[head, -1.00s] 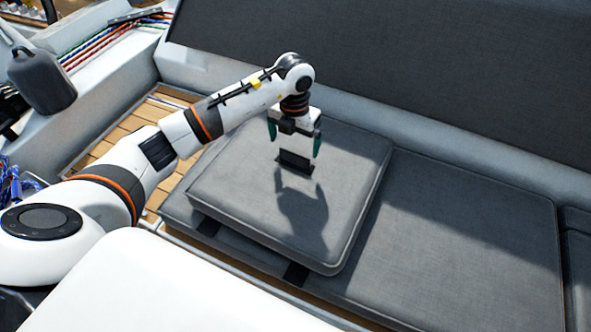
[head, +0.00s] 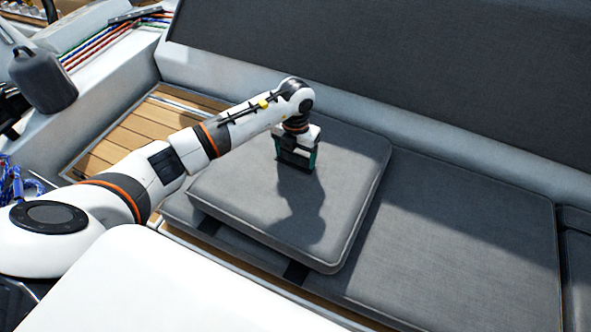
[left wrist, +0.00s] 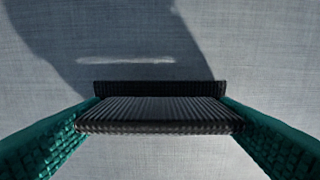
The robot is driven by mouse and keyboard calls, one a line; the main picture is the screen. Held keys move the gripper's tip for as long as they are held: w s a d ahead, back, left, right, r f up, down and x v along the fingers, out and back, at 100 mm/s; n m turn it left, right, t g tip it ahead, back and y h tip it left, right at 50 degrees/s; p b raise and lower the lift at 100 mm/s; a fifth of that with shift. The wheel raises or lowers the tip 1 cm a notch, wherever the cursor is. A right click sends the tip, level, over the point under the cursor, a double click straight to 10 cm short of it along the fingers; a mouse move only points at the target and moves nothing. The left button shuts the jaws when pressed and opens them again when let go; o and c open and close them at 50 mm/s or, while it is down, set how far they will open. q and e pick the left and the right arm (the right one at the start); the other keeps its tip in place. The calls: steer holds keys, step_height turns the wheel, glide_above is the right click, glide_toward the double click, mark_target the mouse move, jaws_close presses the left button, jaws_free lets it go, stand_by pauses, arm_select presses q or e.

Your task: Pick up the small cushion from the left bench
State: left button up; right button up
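The small cushion (head: 345,190) is a grey square pad with piped edges. It lies flat on the longer grey bench cushion in the head view, and its fabric fills the left wrist view (left wrist: 270,50). The cushion still rests on the bench. My right gripper is not in view.
The long bench cushion (head: 460,235) extends right under the small one. A dark backrest (head: 400,70) rises behind. Wooden slats (head: 130,130) show at left. A grey jug-like container (head: 42,80) and coloured ropes (head: 110,38) are at the upper left.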

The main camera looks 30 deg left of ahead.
arm_select(q)
steer(key=c, duration=0.6)
steer(key=shift+r, duration=0.1)
steer(key=shift+c, duration=1.3)
steer(key=shift+w+r, duration=0.1)
